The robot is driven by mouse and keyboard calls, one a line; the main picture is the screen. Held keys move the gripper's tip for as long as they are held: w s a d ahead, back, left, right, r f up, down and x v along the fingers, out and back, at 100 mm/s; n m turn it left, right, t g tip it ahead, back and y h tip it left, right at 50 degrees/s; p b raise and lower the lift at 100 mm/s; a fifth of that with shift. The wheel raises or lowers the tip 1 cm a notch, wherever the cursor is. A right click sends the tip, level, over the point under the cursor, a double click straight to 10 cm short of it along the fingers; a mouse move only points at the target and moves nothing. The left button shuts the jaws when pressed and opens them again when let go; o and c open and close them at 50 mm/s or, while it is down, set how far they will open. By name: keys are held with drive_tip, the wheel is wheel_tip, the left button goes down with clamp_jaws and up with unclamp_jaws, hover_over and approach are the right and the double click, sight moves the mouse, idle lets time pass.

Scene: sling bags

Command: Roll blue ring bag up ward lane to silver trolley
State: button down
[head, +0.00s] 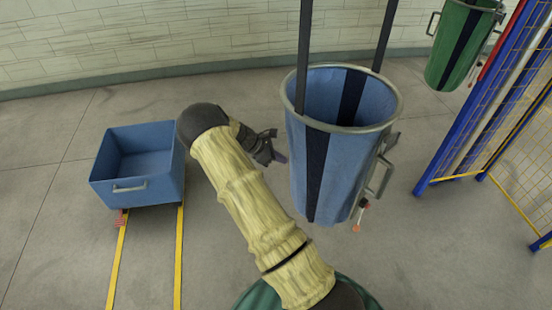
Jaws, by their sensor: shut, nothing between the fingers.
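The blue ring bag (297,165) hangs upright from two dark straps, with a grey ring around its open top and dark vertical stripes. A metal handle (384,178) sits on its right side, with a small red-tipped part (356,227) lower down. My gripper (276,147) is shut and empty, just left of the bag near its upper half. I cannot tell whether it touches the bag. No silver trolley shows; the only trolley in view is a blue open box (135,190) with a front handle, left of my arm.
Two yellow floor lines (117,260) run from the blue trolley toward the front. A green bag (455,45) hangs at the upper right. A blue and yellow mesh fence (500,125) stands on the right. A pale block wall (130,40) closes the back.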

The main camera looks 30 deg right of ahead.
drive_tip(key=a+f+b+v, duration=0.1)
drive_tip(key=f+b+v, duration=0.1)
drive_tip(key=v, duration=1)
drive_tip(key=shift+w+a+r+b, duration=0.3)
drive_tip(key=shift+a+b, duration=0.35)
drive_tip(key=shift+b, duration=0.2)
drive_tip(key=shift+a+f, duration=0.1)
drive_tip(key=s+a+r+m+t+y, duration=0.1)
drive_tip(key=s+a+r+m+y, duration=0.1)
drive_tip(key=s+m, duration=0.3)
drive_tip(key=s+a+r+m+t+y, duration=0.2)
drive_tip(key=s+a+m+y, duration=0.1)
drive_tip(key=s, duration=0.9)
drive_tip(key=s+a+r+m+t+y, duration=0.2)
drive_tip(key=s+m+y, duration=0.1)
drive_tip(key=s+m, duration=0.3)
drive_tip(key=s, duration=0.2)
drive_tip(key=shift+s+a+r+m+y, duration=0.25)
drive_tip(key=shift+s+r+m+y, duration=0.1)
drive_tip(key=shift+m+y, duration=0.05)
